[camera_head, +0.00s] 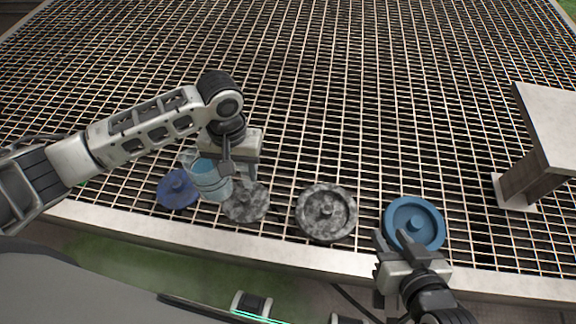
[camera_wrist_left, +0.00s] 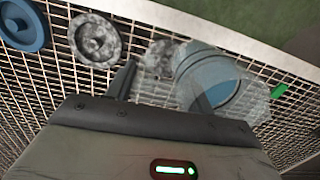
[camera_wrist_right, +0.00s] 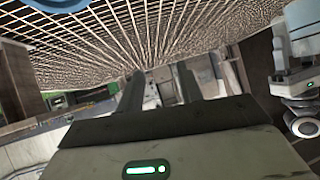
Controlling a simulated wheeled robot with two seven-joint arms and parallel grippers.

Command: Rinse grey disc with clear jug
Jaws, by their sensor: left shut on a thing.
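My left gripper (camera_head: 222,172) is shut on the clear jug (camera_head: 209,186), which holds pale blue water. The jug is above the grating, just left of a mottled grey disc (camera_head: 250,205), and appears slightly tilted. The jug and gripper partly hide that disc. The jug also shows in the left wrist view (camera_wrist_left: 212,80). A second mottled grey disc (camera_head: 327,212) with a centre knob lies to the right, uncovered. My right gripper (camera_head: 391,240) is open and empty, at the lower left edge of the blue disc (camera_head: 430,222).
A dark blue disc (camera_head: 176,190) lies left of the jug. A pale block-like stand (camera_head: 550,125) rises at the right. The grating (camera_head: 330,90) is clear behind the discs. Its pale front edge (camera_head: 290,252) runs along the near side.

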